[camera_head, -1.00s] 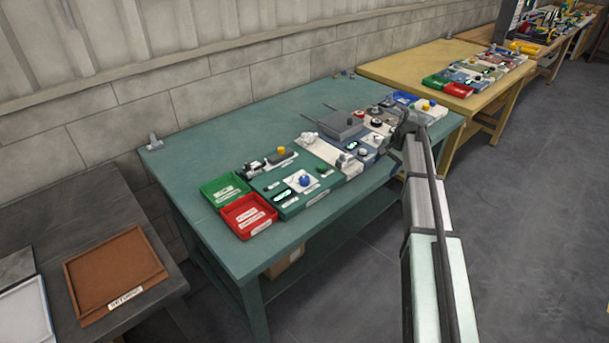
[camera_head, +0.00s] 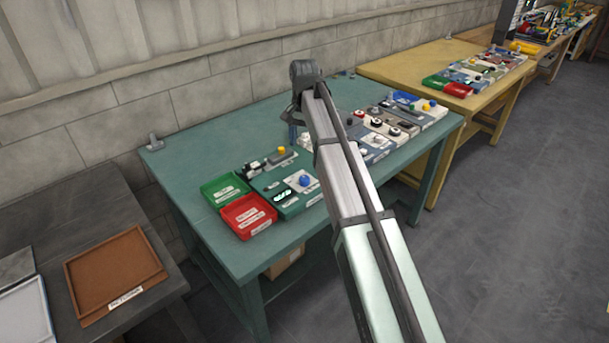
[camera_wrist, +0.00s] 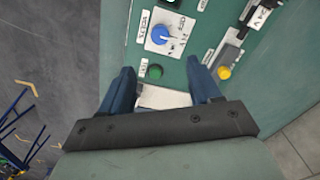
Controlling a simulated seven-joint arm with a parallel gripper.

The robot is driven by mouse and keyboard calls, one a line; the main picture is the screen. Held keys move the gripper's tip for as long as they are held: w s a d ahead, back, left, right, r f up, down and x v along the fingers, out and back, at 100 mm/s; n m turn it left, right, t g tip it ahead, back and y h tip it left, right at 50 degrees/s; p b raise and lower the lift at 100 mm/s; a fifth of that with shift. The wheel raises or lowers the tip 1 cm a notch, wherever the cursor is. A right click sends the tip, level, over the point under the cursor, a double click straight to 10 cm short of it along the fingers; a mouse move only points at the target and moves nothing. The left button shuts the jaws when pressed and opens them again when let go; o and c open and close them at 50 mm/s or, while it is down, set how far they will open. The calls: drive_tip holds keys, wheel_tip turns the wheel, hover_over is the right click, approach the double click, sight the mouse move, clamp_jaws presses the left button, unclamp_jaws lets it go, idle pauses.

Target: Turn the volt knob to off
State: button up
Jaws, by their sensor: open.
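A blue knob (camera_wrist: 160,35) sits on a white plate with printed marks, set in a green panel, in the upper middle of the wrist view. The blue knob also shows in the head view (camera_head: 306,181). My gripper (camera_wrist: 160,66) is open and empty, its two blue fingers spread above the panel, short of the blue knob. A green button (camera_wrist: 155,71) lies between the fingertips in the picture. In the head view my arm hides part of the device row.
A yellow knob (camera_wrist: 224,72) is right of my fingers. Green (camera_head: 224,188) and red (camera_head: 248,215) trays stand at the row's left end. More devices (camera_head: 395,122) stand to the right. The teal table (camera_head: 215,134) is clear behind the row.

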sight(304, 177)
wheel_tip(304, 177, down, 14)
drive_tip(key=shift+r, duration=0.25)
idle(0.3)
drive_tip(key=shift+c, duration=0.3)
drive_tip(key=c, duration=1)
drive_tip(key=shift+n, duration=0.4)
drive_tip(key=n, duration=0.4)
drive_tip(key=shift+n, duration=2.6)
